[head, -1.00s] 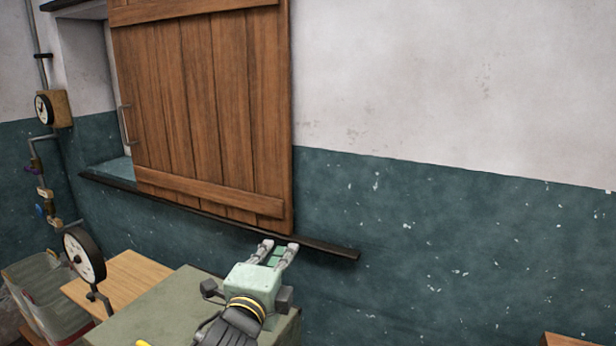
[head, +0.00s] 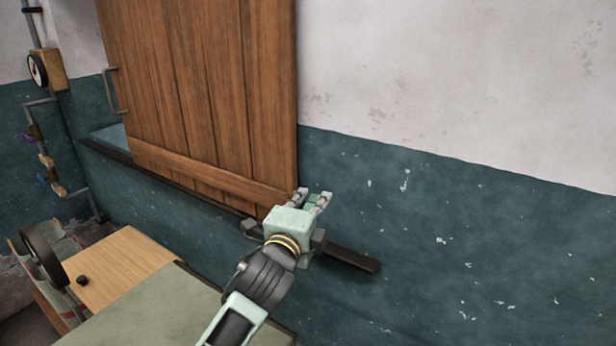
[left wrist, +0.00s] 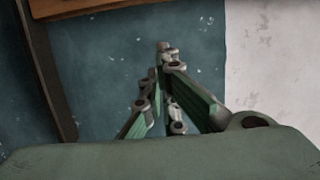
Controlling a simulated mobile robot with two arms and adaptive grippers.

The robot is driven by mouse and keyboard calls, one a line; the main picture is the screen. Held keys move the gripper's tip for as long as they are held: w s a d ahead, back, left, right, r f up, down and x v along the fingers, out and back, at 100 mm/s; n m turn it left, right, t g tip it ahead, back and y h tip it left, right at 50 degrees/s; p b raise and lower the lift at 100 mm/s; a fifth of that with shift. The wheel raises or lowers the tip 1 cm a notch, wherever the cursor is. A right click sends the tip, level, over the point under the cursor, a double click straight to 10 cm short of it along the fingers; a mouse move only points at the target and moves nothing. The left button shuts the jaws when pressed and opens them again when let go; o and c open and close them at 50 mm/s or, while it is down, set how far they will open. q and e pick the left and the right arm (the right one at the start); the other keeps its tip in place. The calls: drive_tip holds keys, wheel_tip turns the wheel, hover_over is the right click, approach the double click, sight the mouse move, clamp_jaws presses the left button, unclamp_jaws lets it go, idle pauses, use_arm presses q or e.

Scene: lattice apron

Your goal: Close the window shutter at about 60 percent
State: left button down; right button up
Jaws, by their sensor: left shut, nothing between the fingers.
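The window shutter (head: 205,95) is a panel of brown wooden planks on the wall, with a metal handle (head: 112,92) on its left edge. A strip of the window recess shows to its left. The shutter's lower end stands just above a dark rail (head: 350,260). My left gripper (head: 315,198) is at the shutter's lower right corner, in front of the wall; I cannot tell if it touches the shutter. In the left wrist view its fingers (left wrist: 163,55) meet at the tips with nothing between them. A wooden edge (left wrist: 90,8) shows at the top there. My right gripper is not in view.
A wooden board (head: 125,265) and a grey-green tabletop (head: 165,315) lie below the shutter. Pipes and a wall gauge (head: 38,70) are on the left wall. The wall right of the shutter is bare.

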use_arm(q)
drive_tip(key=p+x, duration=0.1)
drive_tip(key=x, duration=0.6)
drive_tip(key=w+a+p, duration=0.2)
drive_tip(key=shift+a, duration=0.3)
drive_tip(key=shift+w+a+f, duration=0.1)
drive_tip(key=shift+w+a, duration=0.1)
drive_tip(key=shift+a, duration=0.2)
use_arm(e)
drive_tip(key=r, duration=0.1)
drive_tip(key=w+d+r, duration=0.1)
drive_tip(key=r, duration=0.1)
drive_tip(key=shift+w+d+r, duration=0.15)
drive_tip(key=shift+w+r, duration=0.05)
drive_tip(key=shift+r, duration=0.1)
use_arm(q)
drive_tip(key=shift+d, duration=0.1)
